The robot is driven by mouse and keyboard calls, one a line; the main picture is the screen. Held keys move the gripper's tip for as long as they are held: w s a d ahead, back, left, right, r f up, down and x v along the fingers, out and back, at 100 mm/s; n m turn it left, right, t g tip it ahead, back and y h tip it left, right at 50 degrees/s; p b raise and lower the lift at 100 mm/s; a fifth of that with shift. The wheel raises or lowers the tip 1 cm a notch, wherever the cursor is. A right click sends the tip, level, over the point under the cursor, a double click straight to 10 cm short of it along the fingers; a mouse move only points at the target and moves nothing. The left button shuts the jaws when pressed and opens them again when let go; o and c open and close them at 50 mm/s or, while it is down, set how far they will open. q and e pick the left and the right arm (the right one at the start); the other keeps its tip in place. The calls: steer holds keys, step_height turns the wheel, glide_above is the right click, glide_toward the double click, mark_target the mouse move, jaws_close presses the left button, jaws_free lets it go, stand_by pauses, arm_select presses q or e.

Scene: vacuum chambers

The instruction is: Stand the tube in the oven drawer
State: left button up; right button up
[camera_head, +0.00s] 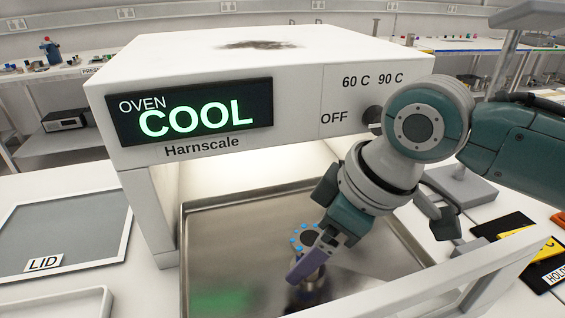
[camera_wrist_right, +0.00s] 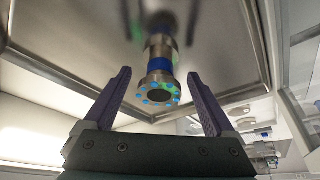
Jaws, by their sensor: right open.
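The tube (camera_head: 304,236) is a metal cylinder with a flange ringed by blue dots and a blue band. It stands on the metal floor of the oven drawer (camera_head: 222,250), and its lower part is partly hidden by a gripper finger in the head view. In the right wrist view the tube (camera_wrist_right: 160,68) shows between the two purple fingers, with a gap on each side. My right gripper (camera_head: 308,264) is open and close around the tube, its fingers pointing down into the drawer. My left gripper is not in view. The oven (camera_head: 240,70) reads COOL.
The drawer's white front rail (camera_head: 470,270) runs at the lower right. The oven's knob (camera_head: 373,116) is near my right arm. A lid (camera_head: 65,235) lies on the table at left. A black holder with a yellow part (camera_head: 540,250) lies at right.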

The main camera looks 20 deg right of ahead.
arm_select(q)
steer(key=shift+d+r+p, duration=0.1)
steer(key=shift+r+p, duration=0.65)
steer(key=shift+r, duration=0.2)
arm_select(e)
steer(key=v, duration=1)
steer(key=shift+r, duration=0.25)
